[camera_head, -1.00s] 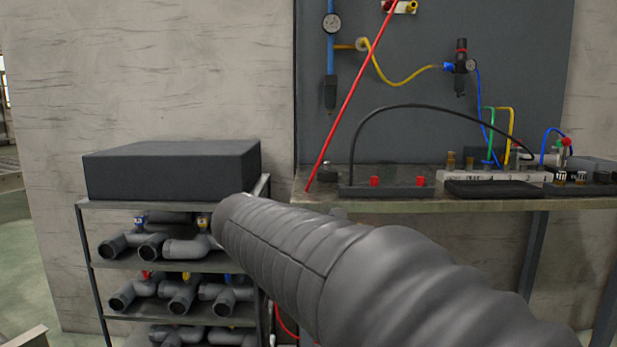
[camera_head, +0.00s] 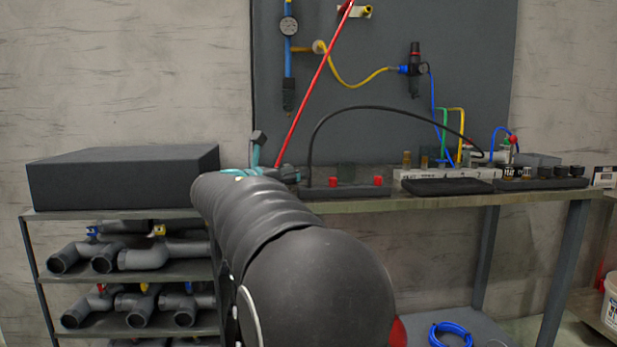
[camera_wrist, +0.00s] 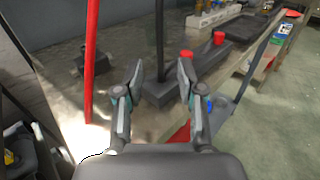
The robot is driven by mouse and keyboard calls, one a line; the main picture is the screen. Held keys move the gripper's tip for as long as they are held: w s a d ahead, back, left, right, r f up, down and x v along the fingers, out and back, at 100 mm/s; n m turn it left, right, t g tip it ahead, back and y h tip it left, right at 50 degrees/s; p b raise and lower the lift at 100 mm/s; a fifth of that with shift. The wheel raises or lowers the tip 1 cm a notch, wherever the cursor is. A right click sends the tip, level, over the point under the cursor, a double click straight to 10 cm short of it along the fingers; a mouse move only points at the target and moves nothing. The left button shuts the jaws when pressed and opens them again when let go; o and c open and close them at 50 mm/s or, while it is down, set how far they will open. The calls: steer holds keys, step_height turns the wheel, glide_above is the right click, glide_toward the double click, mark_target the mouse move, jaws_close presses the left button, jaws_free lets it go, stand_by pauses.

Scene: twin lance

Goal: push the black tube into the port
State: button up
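The black tube (camera_head: 385,108) arches over the bench. Its left end rises from a dark block (camera_head: 345,191) with two red knobs. Its right end comes down near small fittings at the bench's right; whether it sits in a port there is too small to tell. My gripper (camera_head: 275,155) is at the bench's left end, left of the block, partly hidden by my arm. In the wrist view my gripper (camera_wrist: 161,82) is open with nothing between its fingertips. There the tube's upright part (camera_wrist: 159,30) and the block (camera_wrist: 166,88) are just beyond the fingers, apparently clear of them.
A red hose (camera_head: 312,88) slants from the wall panel to the bench close by my gripper; it also passes left of the fingers in the wrist view (camera_wrist: 91,60). A black box (camera_head: 125,178) tops the left shelf. A black tray (camera_head: 448,187) and small fittings occupy the bench's right.

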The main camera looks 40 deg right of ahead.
mark_target(310, 167)
steer(key=shift+r+x, duration=0.1)
steer(key=shift+x, duration=1.5)
steer(key=shift+r+x, duration=0.15)
steer(key=shift+x, duration=1.5)
steer(key=shift+c, duration=0.2)
jaws_close()
